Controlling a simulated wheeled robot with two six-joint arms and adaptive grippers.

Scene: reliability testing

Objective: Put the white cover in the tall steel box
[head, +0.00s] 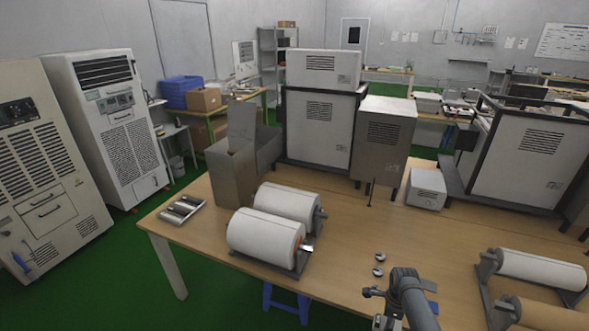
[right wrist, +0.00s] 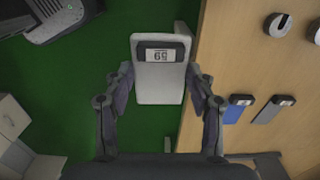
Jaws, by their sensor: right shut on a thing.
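The white cover (right wrist: 160,84), a flat rounded piece with a dark label reading 59, is held between the fingers of my right gripper (right wrist: 160,74). In the right wrist view it is over the green floor, just left of the table edge. In the head view my right gripper is only partly seen at the bottom edge, and I cannot make out the cover there. The tall steel box (head: 230,180), grey and seemingly open at the top, stands at the table's back left, well away from the gripper. Its inside is hidden. My left gripper is out of view.
White rolls (head: 265,237) on a stand lie in front of the box. A small tray (head: 180,209) is at the left. More rolls (head: 541,268) are at the right. Middle table is mostly clear.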

